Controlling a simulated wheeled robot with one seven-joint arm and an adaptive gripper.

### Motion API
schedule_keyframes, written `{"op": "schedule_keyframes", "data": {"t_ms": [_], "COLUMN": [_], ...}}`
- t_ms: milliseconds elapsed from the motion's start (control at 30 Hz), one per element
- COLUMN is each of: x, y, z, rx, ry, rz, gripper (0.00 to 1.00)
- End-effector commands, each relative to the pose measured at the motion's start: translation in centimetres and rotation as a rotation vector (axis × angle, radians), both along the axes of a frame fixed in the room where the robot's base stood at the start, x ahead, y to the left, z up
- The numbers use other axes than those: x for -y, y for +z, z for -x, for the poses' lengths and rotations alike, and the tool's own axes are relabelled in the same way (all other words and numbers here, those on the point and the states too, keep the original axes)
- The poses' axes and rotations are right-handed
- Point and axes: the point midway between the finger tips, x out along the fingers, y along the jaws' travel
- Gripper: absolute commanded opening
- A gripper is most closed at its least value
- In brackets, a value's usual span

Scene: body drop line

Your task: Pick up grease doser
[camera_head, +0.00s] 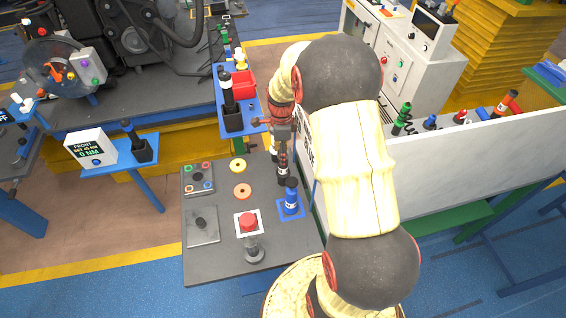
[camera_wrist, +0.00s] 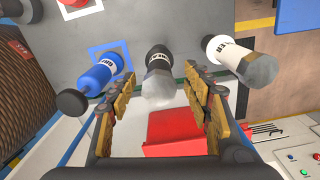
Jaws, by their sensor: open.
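Three dosers stand in a row on the grey workbench, and I cannot read their labels well enough to tell which is the grease doser. The blue one (camera_head: 291,198) stands on a blue-outlined square; it shows at the left of the wrist view (camera_wrist: 100,74). The black one (camera_head: 283,167), with a grey cap, is in the middle of the wrist view (camera_wrist: 157,60). The white one (camera_wrist: 225,50), also grey-capped, is at the right there, and in the head view it is mostly hidden. My gripper (camera_wrist: 161,100) is open and empty, with the black one's cap between its fingers.
The grey workbench (camera_head: 222,258) also holds a red button (camera_head: 248,222), a joystick (camera_head: 254,250) and two rings. A blue shelf (camera_head: 244,127) with a red bin (camera_head: 243,83) stands behind. A white panel (camera_head: 445,160) is close on the right of my arm.

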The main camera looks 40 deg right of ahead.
Motion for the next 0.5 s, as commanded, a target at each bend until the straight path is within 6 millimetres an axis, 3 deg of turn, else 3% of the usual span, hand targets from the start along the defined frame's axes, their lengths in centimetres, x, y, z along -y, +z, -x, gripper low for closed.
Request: {"op": "schedule_keyframes", "data": {"t_ms": [500], "x": [0.3], "y": [-5.3], "z": [0.4], "rx": [-0.003], "ry": [-0.006], "rz": [-0.002], "gripper": [0.50]}}
